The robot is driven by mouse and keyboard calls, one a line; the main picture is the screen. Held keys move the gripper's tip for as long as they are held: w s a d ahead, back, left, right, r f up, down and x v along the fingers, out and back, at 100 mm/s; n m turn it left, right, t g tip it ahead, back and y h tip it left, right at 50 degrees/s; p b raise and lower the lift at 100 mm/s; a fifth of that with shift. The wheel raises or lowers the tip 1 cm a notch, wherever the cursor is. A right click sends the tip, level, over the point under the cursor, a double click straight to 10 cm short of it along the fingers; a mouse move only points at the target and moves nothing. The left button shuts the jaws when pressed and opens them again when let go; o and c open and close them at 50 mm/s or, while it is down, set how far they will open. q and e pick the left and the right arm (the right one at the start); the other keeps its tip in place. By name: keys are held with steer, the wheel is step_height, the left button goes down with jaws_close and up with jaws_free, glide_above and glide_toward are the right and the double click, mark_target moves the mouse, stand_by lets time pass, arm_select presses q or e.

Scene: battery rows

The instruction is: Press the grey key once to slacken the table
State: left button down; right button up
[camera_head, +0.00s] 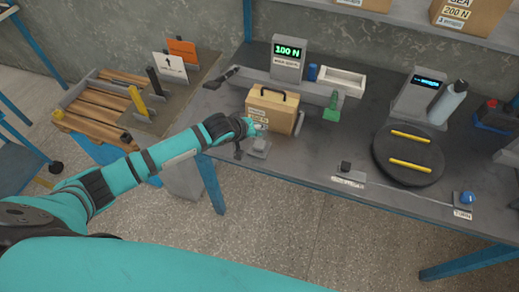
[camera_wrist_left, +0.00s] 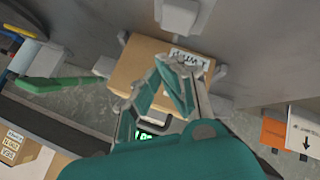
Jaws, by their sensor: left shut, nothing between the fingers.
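The grey key (camera_head: 260,144) stands on a small grey base at the bench's front edge, in front of the cardboard box (camera_head: 272,112). My left gripper (camera_head: 250,127) is shut and empty, just above and behind the key; contact cannot be told. In the left wrist view the shut fingers (camera_wrist_left: 180,68) lie over the cardboard box (camera_wrist_left: 140,62), and the grey key (camera_wrist_left: 180,14) shows at the top, apart from the fingertips. The display (camera_head: 288,51) behind the box reads 100 N. A dark round plate (camera_head: 408,170) with two yellow bars is on the right. My right gripper is not in view.
A black key (camera_head: 346,166) and a blue key (camera_head: 466,197) sit along the bench's front edge. A green piece (camera_head: 332,107) stands right of the box. A grey bottle (camera_head: 447,102) stands behind the plate. The bench front between the grey and black keys is clear.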

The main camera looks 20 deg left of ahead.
mark_target(257, 143)
arm_select(q)
steer(key=shift+f+b, duration=0.3)
steer(key=shift+f, duration=1.1)
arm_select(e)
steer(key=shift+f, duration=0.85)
arm_select(q)
steer(key=shift+f, duration=0.15)
steer(key=shift+f, duration=0.3)
steer(key=shift+f+b, duration=0.5)
steer(key=shift+f, duration=0.45)
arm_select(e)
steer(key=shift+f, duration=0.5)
arm_select(q)
steer(key=shift+r+p, duration=1.4)
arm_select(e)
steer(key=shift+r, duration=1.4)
